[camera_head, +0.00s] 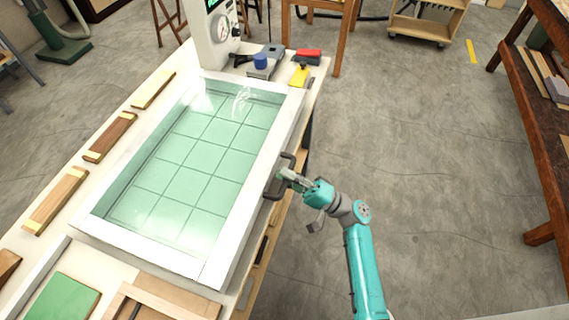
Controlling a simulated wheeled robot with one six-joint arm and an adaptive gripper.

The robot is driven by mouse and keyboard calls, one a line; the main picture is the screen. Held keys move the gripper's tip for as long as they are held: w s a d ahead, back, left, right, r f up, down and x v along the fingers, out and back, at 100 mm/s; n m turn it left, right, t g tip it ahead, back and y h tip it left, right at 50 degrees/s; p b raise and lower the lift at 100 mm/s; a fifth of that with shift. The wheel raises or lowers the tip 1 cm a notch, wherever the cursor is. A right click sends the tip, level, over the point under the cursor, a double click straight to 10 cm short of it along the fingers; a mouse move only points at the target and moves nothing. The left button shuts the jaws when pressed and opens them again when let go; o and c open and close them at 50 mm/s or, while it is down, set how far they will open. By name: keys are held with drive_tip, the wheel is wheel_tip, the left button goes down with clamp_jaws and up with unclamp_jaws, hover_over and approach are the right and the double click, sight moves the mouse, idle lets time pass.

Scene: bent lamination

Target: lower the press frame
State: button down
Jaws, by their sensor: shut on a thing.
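The press frame (227,275) is a white rectangular frame around a clear sheet, over a green gridded bed (190,165). It looks lowered or nearly so, but I cannot tell whether a gap is left under it. A dark handle (270,192) sticks out from the middle of its right side. My gripper (284,178) is shut on this handle, with the teal arm reaching in from the lower right. The fingertips are small and partly hidden by the handle.
A white control unit with a gauge (221,27) stands at the bench's far end. Red (308,54) and yellow (299,76) tools and a blue-topped item (260,60) lie near it. Wood strips (110,137) line the left edge. Floor to the right is clear up to a brown workbench (540,110).

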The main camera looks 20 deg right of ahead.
drive_tip(key=shift+s+f, duration=0.1)
drive_tip(key=shift+f, duration=0.45)
drive_tip(key=c, duration=1.4)
unclamp_jaws()
drive_tip(key=shift+f, duration=0.1)
drive_tip(key=shift+r, duration=0.25)
drive_tip(key=v, duration=1.2)
